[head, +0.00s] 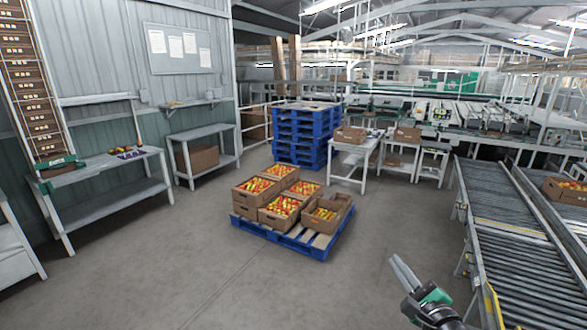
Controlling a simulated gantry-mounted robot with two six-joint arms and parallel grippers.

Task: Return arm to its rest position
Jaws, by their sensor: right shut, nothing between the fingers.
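My right gripper (403,275) shows at the lower right of the head view, with grey fingers and a black and green wrist. It is shut, with nothing between its fingers. It is in the air over the bare floor, to the left of the roller conveyor and apart from it. My left gripper is not in view.
A roller conveyor (512,262) runs along the right. Grey tables (110,197) line the left wall. The concrete floor (190,270) in front is clear.

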